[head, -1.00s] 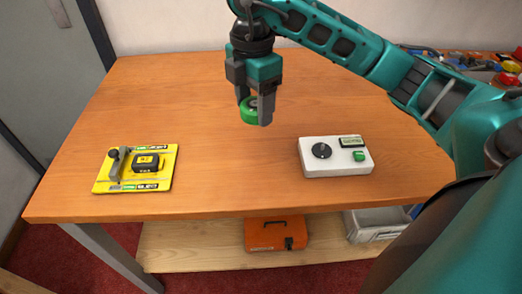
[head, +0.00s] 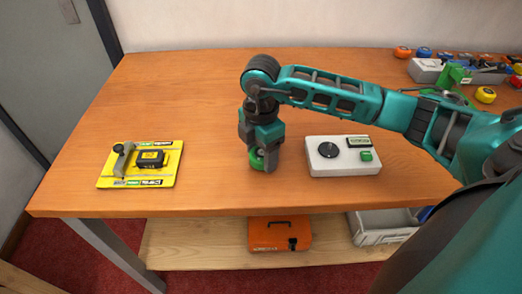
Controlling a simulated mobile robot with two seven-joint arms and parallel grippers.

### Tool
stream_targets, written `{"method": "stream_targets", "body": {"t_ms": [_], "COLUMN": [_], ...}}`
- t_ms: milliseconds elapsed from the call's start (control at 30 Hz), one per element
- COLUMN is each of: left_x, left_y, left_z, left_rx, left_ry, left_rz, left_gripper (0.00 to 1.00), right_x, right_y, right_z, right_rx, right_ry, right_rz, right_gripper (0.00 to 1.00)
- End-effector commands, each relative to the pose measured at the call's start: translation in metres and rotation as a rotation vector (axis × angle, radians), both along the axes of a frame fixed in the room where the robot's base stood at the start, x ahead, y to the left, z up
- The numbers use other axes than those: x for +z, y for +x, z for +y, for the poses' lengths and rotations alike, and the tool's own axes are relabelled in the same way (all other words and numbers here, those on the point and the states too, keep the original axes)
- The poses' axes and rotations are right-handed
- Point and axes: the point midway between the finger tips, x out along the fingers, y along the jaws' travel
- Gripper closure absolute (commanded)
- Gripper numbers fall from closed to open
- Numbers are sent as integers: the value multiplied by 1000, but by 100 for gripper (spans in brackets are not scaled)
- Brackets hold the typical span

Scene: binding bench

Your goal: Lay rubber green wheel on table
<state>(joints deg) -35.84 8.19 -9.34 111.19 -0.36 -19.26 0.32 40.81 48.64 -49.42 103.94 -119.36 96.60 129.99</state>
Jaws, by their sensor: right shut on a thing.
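The green wheel (head: 256,160) is between the fingers of my right gripper (head: 263,163), which is shut on it. The wheel is at or just above the wooden table (head: 180,95); I cannot tell whether it touches the surface. The fingers point down and hide part of the wheel. It is left of the white box with a black dial and right of the yellow board. My left gripper is not in view.
A white box (head: 318,167) with a dial and green button stands just right of the gripper. A yellow board (head: 112,174) with tools lies at the left. Several coloured items and a green device (head: 455,75) are at the back right. The table's middle left is clear.

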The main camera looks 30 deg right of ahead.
Motion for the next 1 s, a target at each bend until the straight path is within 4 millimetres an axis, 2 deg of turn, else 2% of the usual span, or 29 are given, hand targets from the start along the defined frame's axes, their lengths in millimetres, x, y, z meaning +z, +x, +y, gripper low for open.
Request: {"method": "stream_targets", "body": {"t_ms": [233, 267, 500, 767, 867, 1000], "left_x": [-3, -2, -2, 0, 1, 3], "left_y": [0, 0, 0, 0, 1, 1], "left_z": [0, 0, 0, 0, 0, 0], "left_rx": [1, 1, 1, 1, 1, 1], "left_ry": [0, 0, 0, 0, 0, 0], "left_rz": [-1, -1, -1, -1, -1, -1], "left_gripper": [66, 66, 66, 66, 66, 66], "right_x": [-3, -3, -2, -1, 6, 30], "right_y": [0, 0, 0, 0, 1, 1], "right_z": [0, 0, 0, 0, 0, 0], "right_rx": [0, 0, 0, 0, 0, 2], "right_ry": [0, 0, 0, 0, 0, 0], "right_rz": [-1, -1, 0, -1, -3, -5], "right_gripper": [71, 36, 13, 12, 12, 12]}}
